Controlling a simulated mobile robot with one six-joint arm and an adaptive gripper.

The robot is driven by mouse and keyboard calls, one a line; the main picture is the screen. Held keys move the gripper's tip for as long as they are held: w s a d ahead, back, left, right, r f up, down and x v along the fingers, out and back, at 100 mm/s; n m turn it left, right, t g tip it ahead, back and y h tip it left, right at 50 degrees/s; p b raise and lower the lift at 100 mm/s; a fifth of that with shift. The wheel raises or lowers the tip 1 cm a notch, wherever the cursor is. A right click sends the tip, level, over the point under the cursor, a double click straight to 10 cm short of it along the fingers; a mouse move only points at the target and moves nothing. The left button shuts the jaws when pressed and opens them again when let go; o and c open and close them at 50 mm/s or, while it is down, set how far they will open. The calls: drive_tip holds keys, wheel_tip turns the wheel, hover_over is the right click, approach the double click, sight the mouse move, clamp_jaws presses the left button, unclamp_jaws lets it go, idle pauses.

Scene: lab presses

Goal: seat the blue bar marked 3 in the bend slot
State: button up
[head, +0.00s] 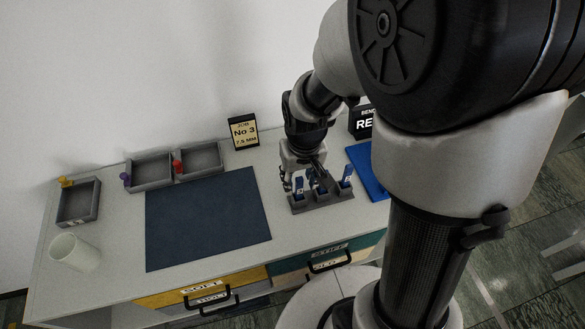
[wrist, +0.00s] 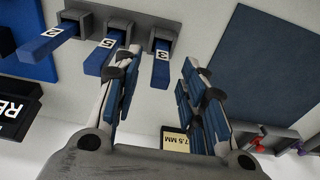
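My gripper (wrist: 158,62) is open with nothing held. Its fingertips lie either side of the right bar in the wrist view; I cannot tell how far from it they are. In the head view my gripper (head: 300,175) is over the rack's left part. I cannot make out the bend slot.
A sign (head: 244,131) reads No 3, 7.5 MM. A dark blue mat (head: 205,218) lies left of the rack, a brighter blue mat (head: 366,172) right. Grey trays (head: 152,171) and a white cup (head: 75,253) stand at left.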

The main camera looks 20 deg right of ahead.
drive_tip(key=shift+w+f, duration=0.1)
drive_tip(key=shift+f, duration=0.25)
drive_tip(key=shift+r, duration=0.1)
clamp_jaws()
